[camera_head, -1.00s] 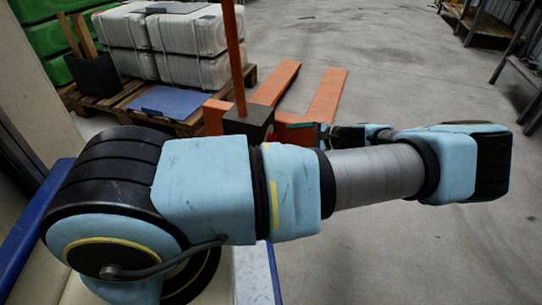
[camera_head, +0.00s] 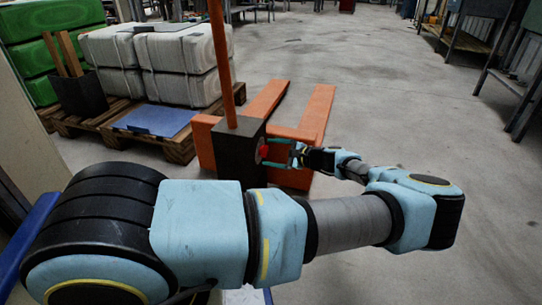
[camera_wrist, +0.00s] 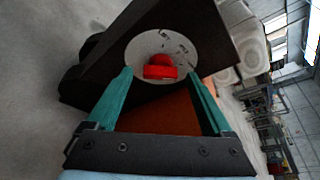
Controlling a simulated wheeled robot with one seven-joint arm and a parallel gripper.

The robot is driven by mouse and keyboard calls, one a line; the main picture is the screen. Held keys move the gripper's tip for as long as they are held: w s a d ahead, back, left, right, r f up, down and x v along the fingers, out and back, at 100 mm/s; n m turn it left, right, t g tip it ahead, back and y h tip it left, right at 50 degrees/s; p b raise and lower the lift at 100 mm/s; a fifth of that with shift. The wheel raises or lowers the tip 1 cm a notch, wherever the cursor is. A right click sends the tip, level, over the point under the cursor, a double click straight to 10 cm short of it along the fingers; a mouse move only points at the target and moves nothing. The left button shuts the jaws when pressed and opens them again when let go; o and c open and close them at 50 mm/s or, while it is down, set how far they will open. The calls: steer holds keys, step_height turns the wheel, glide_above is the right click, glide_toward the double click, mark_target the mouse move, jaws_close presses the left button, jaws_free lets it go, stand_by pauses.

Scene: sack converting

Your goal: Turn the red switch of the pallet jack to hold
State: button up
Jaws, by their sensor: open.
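The red switch (camera_wrist: 160,69) sits on a pale round dial plate (camera_wrist: 185,50) on the side of the pallet jack's dark box (camera_head: 240,150). The dial's marks are too small to read. In the head view the switch (camera_head: 264,151) is a small red spot on the box's right side. My gripper (camera_wrist: 160,80) is open, its two green fingers on either side of the switch in the wrist view, and empty. In the head view my gripper (camera_head: 278,153) reaches in from the right, close to the switch. I cannot tell whether the fingers touch it.
The pallet jack's orange forks (camera_head: 318,110) extend away on the floor, and its orange handle (camera_head: 222,70) rises from the box. A wooden pallet (camera_head: 180,150) with white containers (camera_head: 185,60) stands at left. Metal benches (camera_head: 490,50) stand at right. The floor between is clear.

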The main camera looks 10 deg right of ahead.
steer(key=shift+w+a, duration=0.15)
steer(key=shift+w, duration=0.05)
jaws_close()
stand_by(0.6)
